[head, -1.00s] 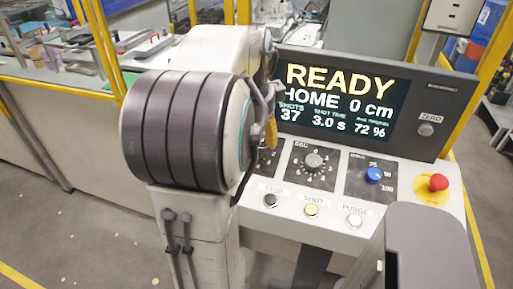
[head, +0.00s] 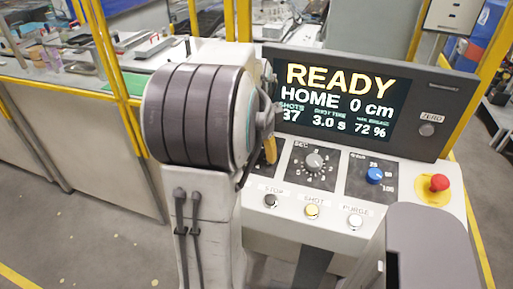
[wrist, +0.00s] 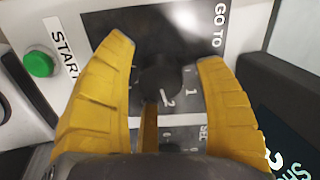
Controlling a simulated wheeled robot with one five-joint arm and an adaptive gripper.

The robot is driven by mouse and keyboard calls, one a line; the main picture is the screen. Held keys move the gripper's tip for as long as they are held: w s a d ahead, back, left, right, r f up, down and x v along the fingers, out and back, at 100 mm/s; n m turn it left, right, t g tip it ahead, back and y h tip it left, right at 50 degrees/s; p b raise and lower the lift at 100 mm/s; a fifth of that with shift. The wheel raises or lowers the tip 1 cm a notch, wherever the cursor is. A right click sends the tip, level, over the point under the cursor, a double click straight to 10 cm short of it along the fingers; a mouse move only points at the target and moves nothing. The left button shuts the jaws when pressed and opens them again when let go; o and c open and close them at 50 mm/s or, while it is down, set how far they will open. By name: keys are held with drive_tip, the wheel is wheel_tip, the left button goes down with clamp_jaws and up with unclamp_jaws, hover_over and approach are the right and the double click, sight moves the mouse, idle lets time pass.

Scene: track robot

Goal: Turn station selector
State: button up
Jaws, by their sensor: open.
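In the wrist view a dark round knob (wrist: 160,78) sits on a dark plate marked "GO TO", with the numerals 1 and 2 beside it. My gripper (wrist: 165,52) is open, its two yellow fingers on either side of the knob. A gap shows on the right; I cannot tell whether either finger touches the knob. In the head view a yellow finger of my gripper (head: 270,150) shows at the panel's left, and my arm hides the "GO TO" knob.
A green START button (wrist: 38,64) lies left of the knob. The console has a screen (head: 340,100) reading READY, a grey dial (head: 314,162), a blue knob (head: 375,175), a red mushroom button (head: 439,182), and STOP, SHOT and PURGE buttons along the front.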

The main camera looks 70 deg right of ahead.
drive_tip(key=c, duration=1.2)
drive_tip(key=shift+c, duration=0.2)
drive_tip(key=shift+m, duration=0.3)
drive_tip(key=m+b, duration=0.1)
drive_tip(key=m, duration=0.3)
drive_tip(key=shift+f+m, duration=0.1)
drive_tip(key=shift+m, duration=0.2)
drive_tip(key=shift+a+m+b, duration=0.1)
drive_tip(key=shift+m+b, duration=0.75)
drive_tip(key=shift+m, duration=1.25)
drive_tip(key=o, duration=1.2)
